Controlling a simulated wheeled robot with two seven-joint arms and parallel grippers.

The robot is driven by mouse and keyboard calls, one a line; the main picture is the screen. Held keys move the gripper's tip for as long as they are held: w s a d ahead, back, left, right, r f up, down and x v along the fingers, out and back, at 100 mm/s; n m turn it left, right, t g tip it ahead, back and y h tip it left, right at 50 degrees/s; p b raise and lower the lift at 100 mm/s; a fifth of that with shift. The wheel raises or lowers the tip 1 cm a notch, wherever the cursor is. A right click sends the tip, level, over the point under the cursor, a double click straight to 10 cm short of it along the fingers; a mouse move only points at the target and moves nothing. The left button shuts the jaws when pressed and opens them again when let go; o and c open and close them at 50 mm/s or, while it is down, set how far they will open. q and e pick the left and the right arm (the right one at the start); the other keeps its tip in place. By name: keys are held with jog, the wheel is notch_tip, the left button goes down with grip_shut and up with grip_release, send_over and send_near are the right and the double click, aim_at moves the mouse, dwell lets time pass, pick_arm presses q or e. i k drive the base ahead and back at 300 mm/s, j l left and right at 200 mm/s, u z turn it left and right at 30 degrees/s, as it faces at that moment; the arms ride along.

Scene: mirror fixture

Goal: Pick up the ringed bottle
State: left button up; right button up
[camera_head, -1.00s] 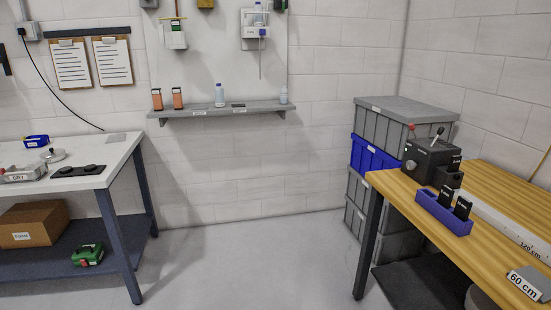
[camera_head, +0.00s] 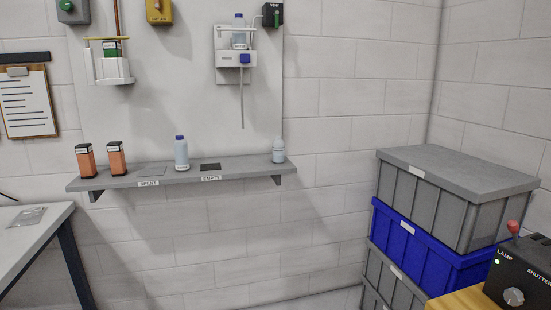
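A smaller pale bottle (camera_head: 278,151) with a light cap stands at the shelf's right end. Another blue-capped bottle (camera_head: 239,33) sits upright in a white wall holder (camera_head: 230,59) above. I cannot make out clearly which bottle carries a ring. Neither of my grippers is in view.
Two orange canisters (camera_head: 86,161) with dark tops stand at the shelf's left end. The shelf edge has labels SPENT and EMPTY. Stacked grey and blue crates (camera_head: 440,245) stand at right, beside a wooden bench with a black lamp box (camera_head: 520,275). A white table (camera_head: 30,225) is at left.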

aim_at(278, 145)
jog(key=i+z, duration=0.35)
jog(key=i+j+z, duration=0.2)
jog(key=z, duration=0.15)
jog(key=i+j+z, duration=0.35)
jog(key=i+l, duration=0.05)
